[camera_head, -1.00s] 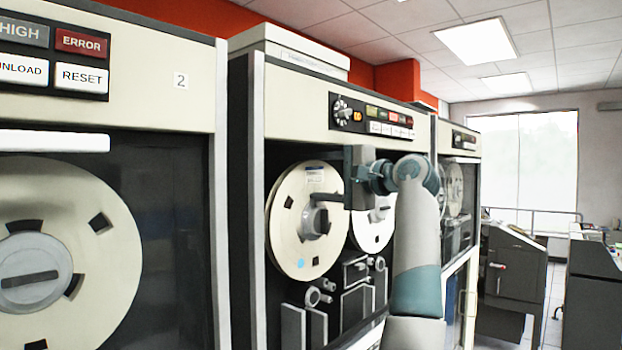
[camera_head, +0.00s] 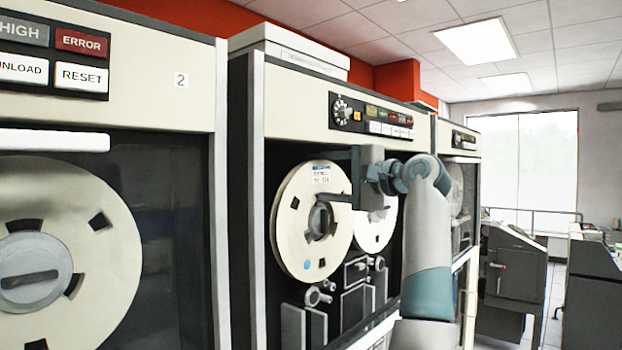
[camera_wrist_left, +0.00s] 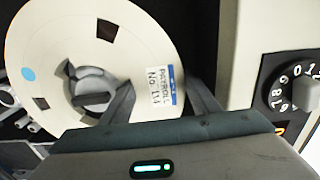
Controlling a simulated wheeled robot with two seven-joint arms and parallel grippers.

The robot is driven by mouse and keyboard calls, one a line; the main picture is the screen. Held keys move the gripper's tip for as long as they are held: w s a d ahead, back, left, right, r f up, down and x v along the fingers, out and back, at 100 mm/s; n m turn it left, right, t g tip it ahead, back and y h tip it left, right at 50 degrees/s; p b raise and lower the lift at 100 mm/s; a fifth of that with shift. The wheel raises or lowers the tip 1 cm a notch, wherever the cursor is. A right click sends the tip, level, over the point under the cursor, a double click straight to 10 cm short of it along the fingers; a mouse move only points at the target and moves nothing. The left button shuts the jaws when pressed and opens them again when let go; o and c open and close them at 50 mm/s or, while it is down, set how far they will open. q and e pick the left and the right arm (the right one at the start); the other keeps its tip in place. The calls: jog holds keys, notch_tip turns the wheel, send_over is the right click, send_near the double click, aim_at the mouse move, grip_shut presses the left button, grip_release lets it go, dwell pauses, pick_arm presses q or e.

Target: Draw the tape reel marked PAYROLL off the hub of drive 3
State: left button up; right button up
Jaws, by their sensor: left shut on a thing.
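The cream PAYROLL reel (camera_head: 290,240) is at the front left of the tape drive (camera_head: 290,120) in the middle of the head view. Its blue-edged label reads PAYROLL in the left wrist view, where the reel (camera_wrist_left: 45,40) fills the upper left. The dark hub (camera_head: 318,222) shows at the reel's centre, as does the hub in the wrist view (camera_wrist_left: 90,93). My left gripper (camera_head: 328,176) is shut on the reel near its labelled upper rim, one finger crossing the front face. How far the reel stands off the hub is unclear. My right gripper is not in view.
A second reel (camera_head: 375,232) sits close behind on the right. Tape guides (camera_head: 315,296) are below. Drive 2 (camera_head: 150,100), with its own large reel (camera_head: 100,270), stands at the left. A control panel with a dial (camera_head: 342,112) is just above the gripper.

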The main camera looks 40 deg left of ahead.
pick_arm(q)
jog(key=shift+s+d, duration=0.15)
jog(key=shift+d, duration=1.3)
jog(key=shift+s+d, duration=0.1)
jog(key=shift+d, duration=1.3)
dwell(0.6)
jog(key=d+p, duration=0.1)
jog(key=d, duration=1)
jog(key=shift+s, duration=0.45)
dwell(0.7)
